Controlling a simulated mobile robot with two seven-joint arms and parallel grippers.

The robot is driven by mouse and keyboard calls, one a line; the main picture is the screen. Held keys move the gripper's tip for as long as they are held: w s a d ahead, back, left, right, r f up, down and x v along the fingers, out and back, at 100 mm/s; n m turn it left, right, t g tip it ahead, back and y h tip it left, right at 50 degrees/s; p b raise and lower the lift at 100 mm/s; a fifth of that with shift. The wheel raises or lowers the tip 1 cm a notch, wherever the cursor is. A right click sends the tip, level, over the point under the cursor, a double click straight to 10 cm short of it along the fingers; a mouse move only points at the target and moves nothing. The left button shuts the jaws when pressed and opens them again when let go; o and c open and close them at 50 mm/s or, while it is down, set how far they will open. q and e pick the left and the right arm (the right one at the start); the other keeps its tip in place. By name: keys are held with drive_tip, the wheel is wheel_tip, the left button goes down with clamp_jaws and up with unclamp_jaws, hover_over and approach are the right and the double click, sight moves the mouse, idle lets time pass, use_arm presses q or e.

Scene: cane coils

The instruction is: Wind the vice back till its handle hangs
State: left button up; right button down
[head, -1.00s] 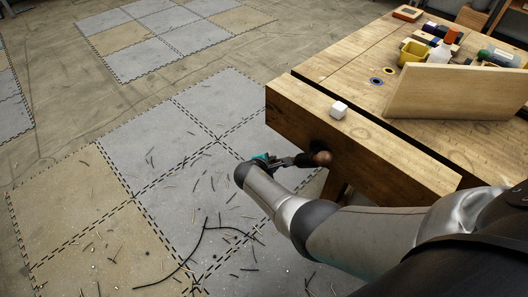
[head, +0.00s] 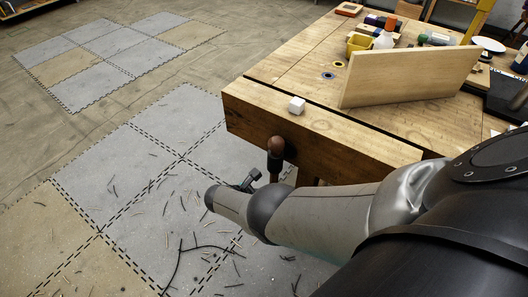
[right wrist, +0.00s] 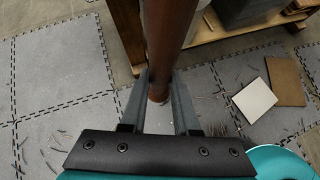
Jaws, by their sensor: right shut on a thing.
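The vice's front jaw (head: 330,138) is a thick wooden beam along the bench's front edge, with a dark gap behind it. The vice handle (head: 274,166) is a dark wooden bar with a round brown knob (head: 276,145) at its upper end. It stands close to upright in front of the jaw; its lower part is hidden in the head view. My right gripper (head: 252,180) is at the handle below the knob. In the right wrist view the handle (right wrist: 168,40) runs down between the two fingers (right wrist: 160,108), which are shut on it. My left gripper is out of view.
A board (head: 410,76) stands on the workbench (head: 300,48), with a yellow bin (head: 359,42) and bottles behind. Cane scraps litter the floor mats (head: 150,150). The wrist view shows a white panel (right wrist: 255,100) on the floor.

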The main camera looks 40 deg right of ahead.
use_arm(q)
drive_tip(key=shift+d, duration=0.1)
use_arm(e)
drive_tip(key=shift+s+a+f, duration=0.35)
drive_tip(key=shift+s+a, duration=0.25)
drive_tip(key=shift+s, duration=0.15)
drive_tip(key=c, duration=1.1)
unclamp_jaws()
drive_tip(key=shift+o, duration=0.9)
drive_tip(key=shift+a+r, duration=0.1)
drive_tip(key=shift+o, duration=0.8)
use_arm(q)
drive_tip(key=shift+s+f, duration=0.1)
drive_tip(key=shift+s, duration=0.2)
use_arm(e)
drive_tip(key=shift+o, duration=0.5)
drive_tip(key=shift+w+r, duration=0.1)
drive_tip(key=shift+w, duration=0.05)
